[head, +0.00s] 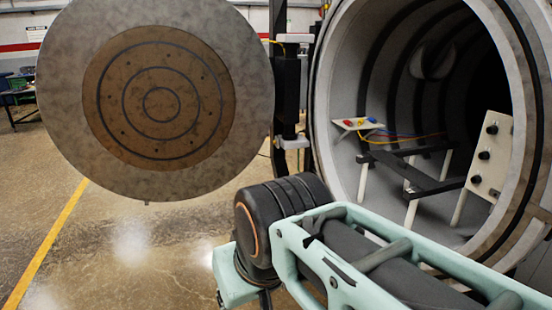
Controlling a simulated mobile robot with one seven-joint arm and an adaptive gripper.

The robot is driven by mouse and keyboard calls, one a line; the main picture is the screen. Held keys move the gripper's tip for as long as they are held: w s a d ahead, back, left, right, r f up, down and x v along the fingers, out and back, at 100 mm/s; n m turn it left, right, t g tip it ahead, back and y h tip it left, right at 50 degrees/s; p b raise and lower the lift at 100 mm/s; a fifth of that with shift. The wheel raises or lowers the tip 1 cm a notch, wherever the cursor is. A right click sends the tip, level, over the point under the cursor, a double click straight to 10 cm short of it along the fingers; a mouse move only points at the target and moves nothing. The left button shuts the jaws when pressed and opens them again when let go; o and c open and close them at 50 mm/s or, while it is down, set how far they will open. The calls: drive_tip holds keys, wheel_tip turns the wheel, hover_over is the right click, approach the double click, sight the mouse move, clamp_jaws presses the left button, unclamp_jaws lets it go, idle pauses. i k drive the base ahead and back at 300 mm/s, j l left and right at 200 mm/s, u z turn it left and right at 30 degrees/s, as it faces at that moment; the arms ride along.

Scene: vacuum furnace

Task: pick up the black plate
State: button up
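I cannot make out a separate black plate for certain. Inside the open furnace chamber, a black flat-barred frame (415,178) stands on pale legs, and part of it lies behind the white panel at right. My arm crosses the lower right foreground, with a dark joint in front of the chamber opening's lower left. My gripper does not show, so its state and anything in it are hidden.
The round furnace door (228,105) stands open at left. The chamber rim (322,110) surrounds the opening. Inside are a small white board (345,124) with coloured parts, loose wires and a white panel (490,160) with black knobs. Floor at lower left is clear.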

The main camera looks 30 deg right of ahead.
sight(421, 181)
drive_tip(key=z, duration=2.1)
drive_tip(key=i+j+z, duration=0.15)
drive_tip(key=z, duration=0.3)
drive_tip(key=i+j+z, duration=0.1)
drive_tip(key=j+z, duration=0.15)
drive_tip(key=z, duration=0.25)
drive_tip(key=i+j+z, duration=0.2)
drive_tip(key=j, duration=0.3)
drive_tip(key=j+z, duration=0.25)
drive_tip(key=j, duration=0.2)
drive_tip(key=i+j+z, duration=0.2)
drive_tip(key=j, duration=0.35)
drive_tip(key=j+z, duration=0.15)
drive_tip(key=j, duration=1.4)
